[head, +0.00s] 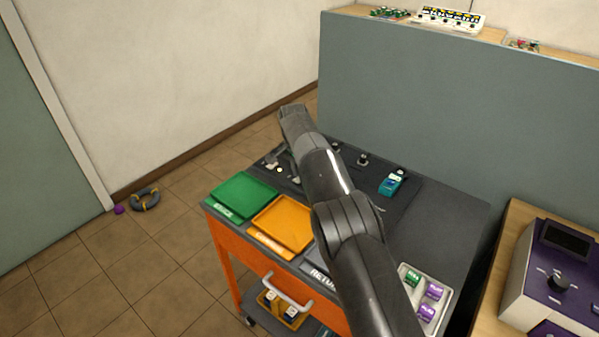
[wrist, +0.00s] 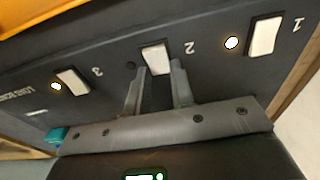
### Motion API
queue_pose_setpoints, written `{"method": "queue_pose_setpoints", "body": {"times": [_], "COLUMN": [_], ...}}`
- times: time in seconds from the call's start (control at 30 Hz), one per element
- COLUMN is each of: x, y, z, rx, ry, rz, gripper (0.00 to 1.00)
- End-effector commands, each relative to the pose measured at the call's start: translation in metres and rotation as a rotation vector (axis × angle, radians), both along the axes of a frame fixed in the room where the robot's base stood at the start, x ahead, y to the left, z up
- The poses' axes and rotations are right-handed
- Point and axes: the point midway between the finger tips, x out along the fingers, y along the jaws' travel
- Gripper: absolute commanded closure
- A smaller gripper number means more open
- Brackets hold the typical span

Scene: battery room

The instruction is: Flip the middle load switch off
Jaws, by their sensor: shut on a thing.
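The middle load switch (wrist: 155,58), a white rocker marked 2, sits in a dark panel (wrist: 205,75) in the wrist view. The small lamp (wrist: 130,65) beside it is dark. My gripper (wrist: 160,70) has its fingers on either side of the rocker's near end and is shut on it. Switch 1 (wrist: 263,36) and switch 3 (wrist: 72,82) stand to the right and left. Their lamps (wrist: 232,42) and (wrist: 57,86) glow. In the head view my arm hides most of the switch panel.
The orange cart (head: 222,250) carries a green tray (head: 240,195), an orange tray (head: 284,222), a teal block (head: 391,184) and a pale bin (head: 440,310) of batteries. A grey partition (head: 450,110) stands behind. A purple device (head: 555,280) is at right. Floor at left is mostly clear.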

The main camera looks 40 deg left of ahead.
Motion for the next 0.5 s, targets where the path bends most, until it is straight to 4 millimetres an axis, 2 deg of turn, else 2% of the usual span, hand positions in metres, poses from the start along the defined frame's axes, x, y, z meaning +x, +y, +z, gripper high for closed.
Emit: {"method": "queue_pose_setpoints", "body": {"times": [0.27,0.3,0.5], "x": [-0.0003,-0.0003,-0.0002], "y": [0.0,0.0,-0.0001], "z": [-0.0006,-0.0006,-0.0002], "rx": [-0.001,-0.001,-0.001], "ry": [0.002,0.002,0.001], "rz": [0.0,0.0,0.001], "gripper": [1.0,0.75,0.59]}}
